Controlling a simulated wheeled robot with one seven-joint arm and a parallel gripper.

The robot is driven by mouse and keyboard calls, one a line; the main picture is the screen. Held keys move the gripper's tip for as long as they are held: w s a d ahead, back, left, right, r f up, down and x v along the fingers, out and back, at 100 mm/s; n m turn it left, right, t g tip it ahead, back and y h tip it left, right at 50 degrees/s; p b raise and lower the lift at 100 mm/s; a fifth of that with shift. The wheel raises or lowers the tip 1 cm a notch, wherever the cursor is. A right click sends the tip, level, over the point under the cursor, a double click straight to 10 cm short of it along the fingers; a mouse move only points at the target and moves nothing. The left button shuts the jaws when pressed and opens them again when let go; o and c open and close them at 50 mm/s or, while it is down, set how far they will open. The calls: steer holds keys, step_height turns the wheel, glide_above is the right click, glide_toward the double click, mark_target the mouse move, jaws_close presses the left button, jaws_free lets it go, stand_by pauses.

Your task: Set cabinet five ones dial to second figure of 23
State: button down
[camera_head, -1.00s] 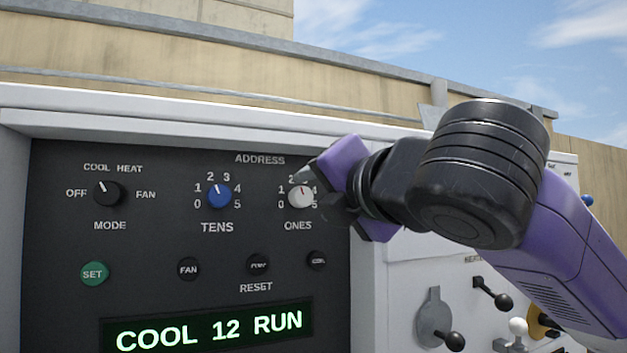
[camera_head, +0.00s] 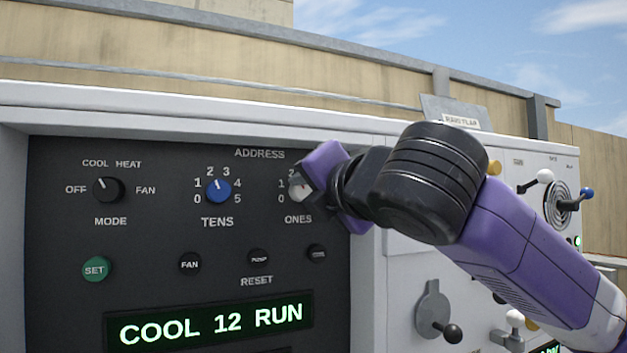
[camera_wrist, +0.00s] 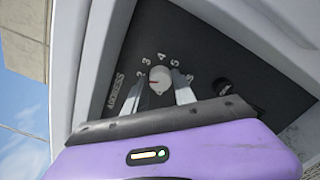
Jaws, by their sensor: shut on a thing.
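The ones dial (camera_head: 297,188) is a pale round knob on the dark control panel, partly hidden behind my gripper (camera_head: 308,188) in the head view. In the wrist view the ones dial (camera_wrist: 160,77) sits between the two grey fingers of my gripper (camera_wrist: 166,88), which is shut on it. Its red mark points left in the wrist view, toward the low figures; the exact figure is hard to read. The blue tens dial (camera_head: 217,190) is to its left, clear of the gripper. The green display (camera_head: 210,322) reads COOL 12 RUN.
The black mode dial (camera_head: 108,189) is at the far left. Below are the green SET button (camera_head: 97,268), the FAN button (camera_head: 189,264) and other black buttons. A pale panel with levers (camera_head: 435,315) is at the right, partly behind my arm.

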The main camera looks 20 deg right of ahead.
steer(key=shift+a+m, duration=0.1)
steer(key=shift+m, duration=0.3)
steer(key=m+b, duration=0.2)
steer(key=m, duration=0.2)
steer(key=shift+b, duration=0.3)
steer(key=shift+r+m+b, duration=0.2)
steer(key=shift+m+b, duration=0.3)
steer(key=shift+m, duration=1.5)
steer(key=shift+r, duration=0.1)
steer(key=c, duration=1)
jaws_free()
steer(key=shift+s+f, duration=0.1)
steer(key=shift+f, duration=0.1)
steer(key=s+b, duration=0.2)
steer(key=s, duration=0.6)
steer(key=shift+r, duration=0.1)
